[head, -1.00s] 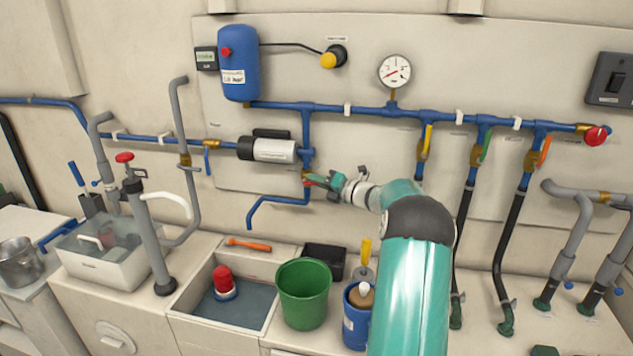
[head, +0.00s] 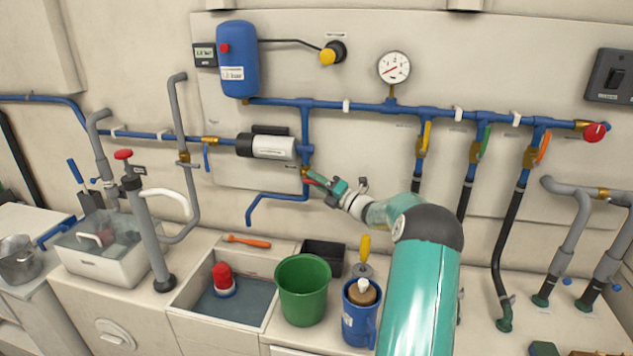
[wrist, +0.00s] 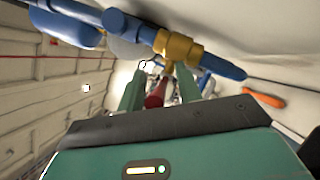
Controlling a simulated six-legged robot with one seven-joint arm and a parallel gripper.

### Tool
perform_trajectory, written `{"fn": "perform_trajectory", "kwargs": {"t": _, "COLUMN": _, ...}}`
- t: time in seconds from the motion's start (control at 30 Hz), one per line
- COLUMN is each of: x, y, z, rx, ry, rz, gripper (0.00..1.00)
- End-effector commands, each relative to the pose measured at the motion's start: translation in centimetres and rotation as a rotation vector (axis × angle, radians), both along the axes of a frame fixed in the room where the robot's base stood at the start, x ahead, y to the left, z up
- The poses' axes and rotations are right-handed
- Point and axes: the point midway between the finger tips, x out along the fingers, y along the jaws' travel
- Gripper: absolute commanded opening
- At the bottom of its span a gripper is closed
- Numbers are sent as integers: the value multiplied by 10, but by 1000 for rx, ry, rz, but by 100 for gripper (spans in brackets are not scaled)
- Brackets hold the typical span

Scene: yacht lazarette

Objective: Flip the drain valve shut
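The drain valve has a brass body (head: 305,171) on the blue pipe below the pump in the head view, and it shows larger in the wrist view (wrist: 178,47). Its red lever (wrist: 155,92) points from the valve toward my gripper (wrist: 159,82). In the wrist view the two green fingers stand apart, one on each side of the lever, with the lever nearer the left finger. I see a gap on the right side; contact on the left is unclear. In the head view my gripper (head: 316,177) is at the valve and partly covers the lever.
The white pump (head: 273,148) is just above left of the valve. A blue pipe (head: 278,197) bends down left below it. A sink (head: 190,308), green bucket (head: 303,292) and blue jug (head: 352,322) stand below. Yellow, green and orange valve levers are to the right.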

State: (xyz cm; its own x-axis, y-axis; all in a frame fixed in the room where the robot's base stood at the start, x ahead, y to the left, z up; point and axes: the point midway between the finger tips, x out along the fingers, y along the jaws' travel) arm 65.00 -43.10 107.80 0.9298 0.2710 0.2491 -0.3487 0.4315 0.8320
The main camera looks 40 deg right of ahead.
Motion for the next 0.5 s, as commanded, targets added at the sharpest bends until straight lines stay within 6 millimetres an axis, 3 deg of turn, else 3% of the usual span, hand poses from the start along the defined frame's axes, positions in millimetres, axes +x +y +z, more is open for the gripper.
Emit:
{"fn": "perform_trajectory", "kwargs": {"t": 0.27, "x": -8, "y": -3, "z": -2, "rx": -1, "ry": 1, "rz": -2, "gripper": 35}}
{"fn": "perform_trajectory", "kwargs": {"t": 0.5, "x": -50, "y": -16, "z": -13, "rx": 1, "ry": 1, "rz": -4, "gripper": 35}}
